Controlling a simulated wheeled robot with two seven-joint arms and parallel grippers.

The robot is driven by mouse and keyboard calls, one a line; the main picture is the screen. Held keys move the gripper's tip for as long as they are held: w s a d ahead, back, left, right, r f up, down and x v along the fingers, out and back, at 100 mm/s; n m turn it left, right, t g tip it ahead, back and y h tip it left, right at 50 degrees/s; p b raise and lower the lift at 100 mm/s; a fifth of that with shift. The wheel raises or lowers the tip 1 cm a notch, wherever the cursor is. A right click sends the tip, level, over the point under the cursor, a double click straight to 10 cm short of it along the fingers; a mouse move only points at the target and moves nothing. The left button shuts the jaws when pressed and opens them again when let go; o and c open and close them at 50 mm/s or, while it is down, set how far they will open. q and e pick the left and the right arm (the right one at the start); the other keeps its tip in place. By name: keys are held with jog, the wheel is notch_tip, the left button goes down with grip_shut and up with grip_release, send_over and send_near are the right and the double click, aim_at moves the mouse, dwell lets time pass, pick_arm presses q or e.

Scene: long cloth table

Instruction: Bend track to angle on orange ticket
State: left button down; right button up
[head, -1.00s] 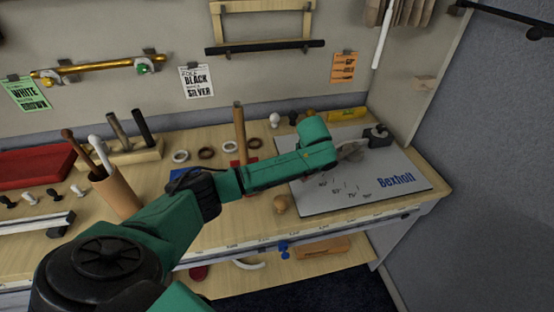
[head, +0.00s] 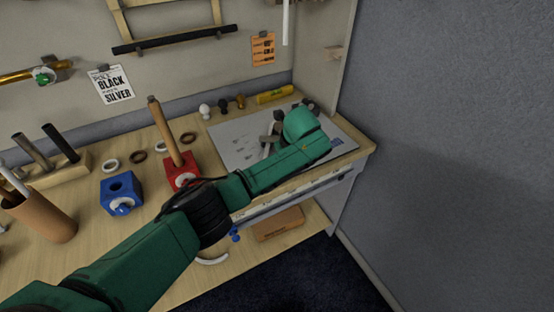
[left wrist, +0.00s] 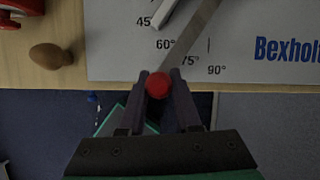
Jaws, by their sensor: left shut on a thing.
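The angle board (left wrist: 120,60), marked 45°, 60°, 75° and 90°, lies on the table; it also shows in the head view (head: 228,137). A grey flat lever (left wrist: 192,32) crosses it between the 60° and 75° labels and ends in a red knob (left wrist: 158,86). My left gripper (left wrist: 158,90) is shut on the red knob, at the board's front edge. A pale strip end (left wrist: 165,12), perhaps the track, shows near 45°. The orange ticket (head: 263,48) hangs on the back wall; its print is too small to read. My left forearm hides much of the board in the head view.
A red block (head: 180,170) with a wooden peg and a blue block (head: 121,195) stand left of the board. A wooden knob (left wrist: 50,56) lies by its left edge. A yellow tube (head: 275,94) lies behind it. A grey wall (head: 450,120) bounds the right.

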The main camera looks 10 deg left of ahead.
pick_arm(q)
jog(key=shift+w, duration=0.1)
jog(key=c, duration=0.6)
grip_release()
jog(key=shift+w, duration=0.1)
jog(key=b+v, duration=0.1)
jog(key=v, duration=1.3)
jog(key=shift+r+b, duration=0.25)
jog(key=shift+b, duration=0.05)
